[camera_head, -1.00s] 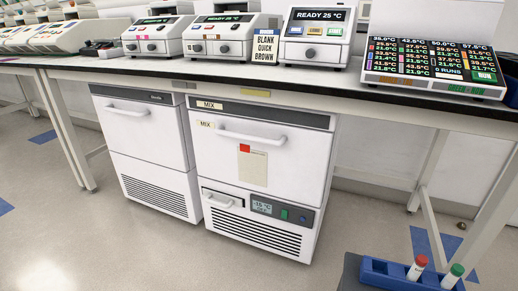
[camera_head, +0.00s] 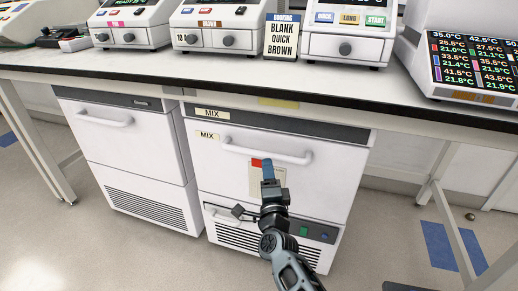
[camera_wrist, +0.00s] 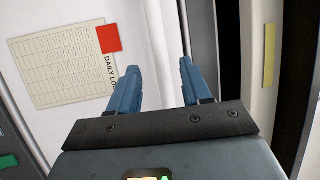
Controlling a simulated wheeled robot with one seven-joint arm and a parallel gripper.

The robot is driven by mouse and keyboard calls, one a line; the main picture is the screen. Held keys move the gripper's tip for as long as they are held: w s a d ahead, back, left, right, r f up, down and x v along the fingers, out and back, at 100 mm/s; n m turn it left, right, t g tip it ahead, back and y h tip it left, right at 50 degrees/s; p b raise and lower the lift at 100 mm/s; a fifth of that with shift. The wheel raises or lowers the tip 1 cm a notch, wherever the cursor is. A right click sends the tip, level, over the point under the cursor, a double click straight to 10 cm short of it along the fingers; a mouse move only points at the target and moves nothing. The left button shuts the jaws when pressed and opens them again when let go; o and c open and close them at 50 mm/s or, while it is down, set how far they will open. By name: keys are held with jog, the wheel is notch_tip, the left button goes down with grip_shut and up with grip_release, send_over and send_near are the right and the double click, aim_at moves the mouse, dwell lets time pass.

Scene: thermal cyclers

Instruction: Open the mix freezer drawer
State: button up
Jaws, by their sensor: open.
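The mix freezer (camera_head: 345,165) is the right white unit under the bench, with two MIX labels. Its large front has a white bar handle (camera_head: 266,151) and looks closed. A smaller handle (camera_head: 222,217) sits low on the left, beside my wrist. My gripper (camera_head: 268,168) is in front of the freezer, just below the large handle and over part of the log sheet. In the wrist view my open blue fingers (camera_wrist: 160,66) point at the white front.
A log sheet (camera_wrist: 65,65) with a red patch is on the front. A second white freezer (camera_head: 135,150) stands at the left. The bench edge (camera_head: 300,112) overhangs the freezers, with cyclers on top. Floor to the right is mostly clear, with blue marks (camera_head: 455,255).

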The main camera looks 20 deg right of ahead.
aim_at(266, 155)
jog(key=b+x, duration=0.2)
jog(key=x, duration=0.5)
jog(key=shift+w+d, duration=0.1)
jog(key=shift+w, duration=0.05)
jog(key=shift+c, duration=0.2)
grip_shut()
